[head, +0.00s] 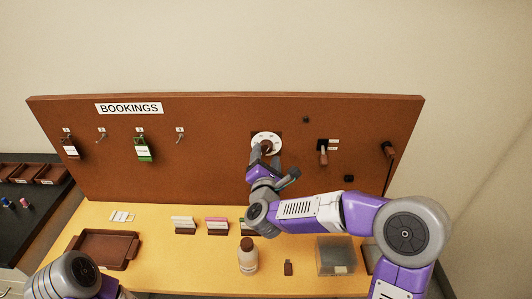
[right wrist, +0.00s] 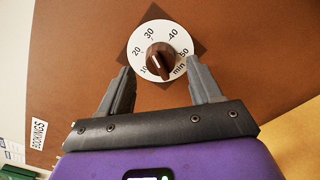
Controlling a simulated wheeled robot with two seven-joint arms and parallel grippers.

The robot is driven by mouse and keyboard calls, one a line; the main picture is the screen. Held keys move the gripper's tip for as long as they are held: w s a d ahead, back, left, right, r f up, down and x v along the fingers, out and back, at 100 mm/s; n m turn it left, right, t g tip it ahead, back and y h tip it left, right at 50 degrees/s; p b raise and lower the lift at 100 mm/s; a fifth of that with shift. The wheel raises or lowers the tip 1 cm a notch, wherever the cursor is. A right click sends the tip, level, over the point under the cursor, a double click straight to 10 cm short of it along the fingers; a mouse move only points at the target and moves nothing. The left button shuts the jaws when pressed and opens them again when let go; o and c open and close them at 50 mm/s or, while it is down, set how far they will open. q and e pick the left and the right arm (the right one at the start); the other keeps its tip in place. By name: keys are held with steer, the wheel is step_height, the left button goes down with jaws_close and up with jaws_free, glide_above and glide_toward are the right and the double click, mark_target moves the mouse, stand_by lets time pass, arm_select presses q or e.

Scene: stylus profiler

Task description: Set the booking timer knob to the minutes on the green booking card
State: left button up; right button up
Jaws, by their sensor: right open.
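The timer knob (right wrist: 161,62) is dark brown with a white pointer line, on a white round dial (right wrist: 170,30) marked 10 to 50 and "min". The line looks tilted toward the upper left of the wrist picture; its exact minute is unclear. The dial (head: 266,137) also shows on the brown board in the head view, its lower part hidden by my gripper. My right gripper (right wrist: 160,80) is open, its fingers apart on either side below the knob, not closed on it. The green booking card (head: 144,149) hangs on a board hook; its writing is too small to read. My left gripper is out of view.
The BOOKINGS board (head: 220,180) also bears another hanging card (head: 70,148), empty hooks and a lever switch (head: 323,154) right of the dial. On the yellow bench are a brown tray (head: 82,260), card blocks (head: 184,225), a white bottle (head: 248,260) and a clear box (head: 335,252).

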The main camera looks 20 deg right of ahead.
steer(key=b+v, duration=0.3)
steer(key=v, duration=0.3)
steer(key=shift+s, duration=0.2)
steer(key=shift+a, duration=0.1)
